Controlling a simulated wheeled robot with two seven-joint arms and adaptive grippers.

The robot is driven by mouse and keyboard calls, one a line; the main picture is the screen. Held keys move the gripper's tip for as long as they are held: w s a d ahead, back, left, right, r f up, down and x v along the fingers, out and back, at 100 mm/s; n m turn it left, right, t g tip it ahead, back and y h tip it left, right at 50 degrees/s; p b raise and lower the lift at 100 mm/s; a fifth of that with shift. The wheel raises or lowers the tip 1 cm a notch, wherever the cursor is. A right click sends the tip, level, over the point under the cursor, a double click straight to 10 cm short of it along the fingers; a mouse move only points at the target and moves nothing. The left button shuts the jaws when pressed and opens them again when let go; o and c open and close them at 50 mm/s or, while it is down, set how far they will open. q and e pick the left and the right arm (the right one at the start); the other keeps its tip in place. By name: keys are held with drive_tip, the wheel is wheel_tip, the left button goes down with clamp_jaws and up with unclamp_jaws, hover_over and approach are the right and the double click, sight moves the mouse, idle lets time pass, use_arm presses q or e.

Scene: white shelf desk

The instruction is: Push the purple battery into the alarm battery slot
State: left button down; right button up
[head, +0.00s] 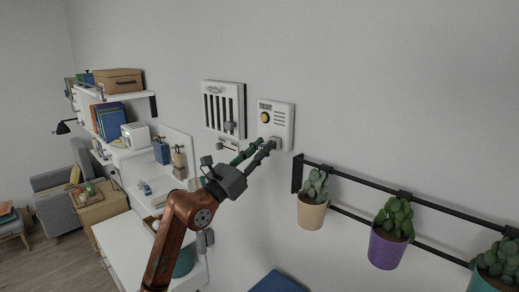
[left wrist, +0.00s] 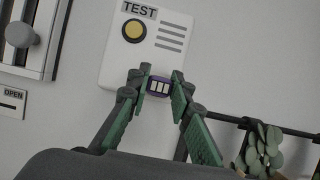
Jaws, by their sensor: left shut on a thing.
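The white alarm box (head: 276,117) hangs on the wall, with a yellow round button and a vent grille. In the left wrist view the alarm box (left wrist: 152,45) shows a TEST label above the button. My left gripper (head: 270,144) is at the lower edge of the box. In the left wrist view its two green-padded fingers (left wrist: 160,87) are closed around the purple battery (left wrist: 159,85), whose near end has pale marks. The battery lies in front of the lower part of the box. The slot is hidden, so I cannot tell how far in the battery sits. My right gripper is not in view.
A barred white wall panel (head: 223,109) with a knob hangs just left of the alarm. A black rail (head: 345,179) with potted plants (head: 313,200) runs along the wall to the right. The white desk (head: 130,240) and shelves stand at the left.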

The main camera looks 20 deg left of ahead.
use_arm(q)
drive_tip(key=shift+w+d, duration=0.1)
drive_tip(key=shift+w, duration=0.1)
drive_tip(key=c, duration=1.7)
unclamp_jaws()
drive_tip(key=shift+o, duration=0.2)
drive_tip(key=v, duration=1.2)
